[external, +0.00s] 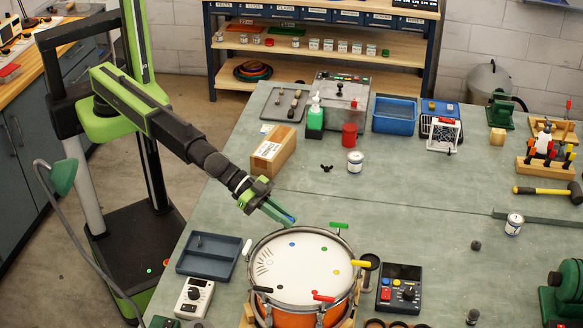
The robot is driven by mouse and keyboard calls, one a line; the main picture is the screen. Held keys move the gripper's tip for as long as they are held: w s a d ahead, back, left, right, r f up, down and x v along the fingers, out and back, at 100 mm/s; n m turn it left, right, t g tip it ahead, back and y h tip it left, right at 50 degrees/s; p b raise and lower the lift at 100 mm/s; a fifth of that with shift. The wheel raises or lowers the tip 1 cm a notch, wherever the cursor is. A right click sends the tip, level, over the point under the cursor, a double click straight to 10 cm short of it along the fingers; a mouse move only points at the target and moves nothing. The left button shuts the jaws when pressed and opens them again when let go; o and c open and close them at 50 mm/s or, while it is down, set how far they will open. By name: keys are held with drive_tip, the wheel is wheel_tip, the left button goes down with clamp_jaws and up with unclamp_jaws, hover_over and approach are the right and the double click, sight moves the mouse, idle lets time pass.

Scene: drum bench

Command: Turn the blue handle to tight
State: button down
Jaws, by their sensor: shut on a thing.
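A drum (304,262) with a white head and orange shell stands near the front of the bench. The blue handle (292,219) shows as a small blue tip at the drum's back left rim. My gripper (281,212) reaches down from the upper left and is shut on the blue handle. Its fingers hide most of the handle. A green handle (339,225), a yellow handle (361,264) and a red handle (323,297) sit around the rim. Small coloured dots, one of them blue, mark the head. The handle's tightness cannot be told.
A blue-grey tray (209,268) and a white meter (194,297) lie left of the drum. A dark control box (399,289) stands to its right. A cardboard box (273,149) stands behind my gripper. The bench middle is mostly clear.

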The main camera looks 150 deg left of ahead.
drive_tip(key=shift+m+h, duration=0.5)
drive_tip(key=shift+h, duration=0.1)
drive_tip(key=m+t+h, duration=0.1)
drive_tip(key=m+h, duration=0.1)
drive_tip(key=shift+a+h, duration=0.15)
drive_tip(key=shift+h, duration=0.15)
drive_tip(key=m+h, duration=0.5)
drive_tip(key=h, duration=0.1)
drive_tip(key=shift+w, duration=0.1)
drive_tip(key=m+g+h, duration=0.2)
drive_tip(key=m+h, duration=0.2)
drive_tip(key=shift+m+g+h, duration=0.8)
drive_tip(key=shift+m, duration=0.2)
drive_tip(key=shift+s+d+f, duration=0.1)
drive_tip(key=shift+s+d, duration=0.1)
drive_tip(key=shift+s, duration=0.05)
drive_tip(key=c, duration=1.5)
unclamp_jaws()
drive_tip(key=shift+w, duration=0.1)
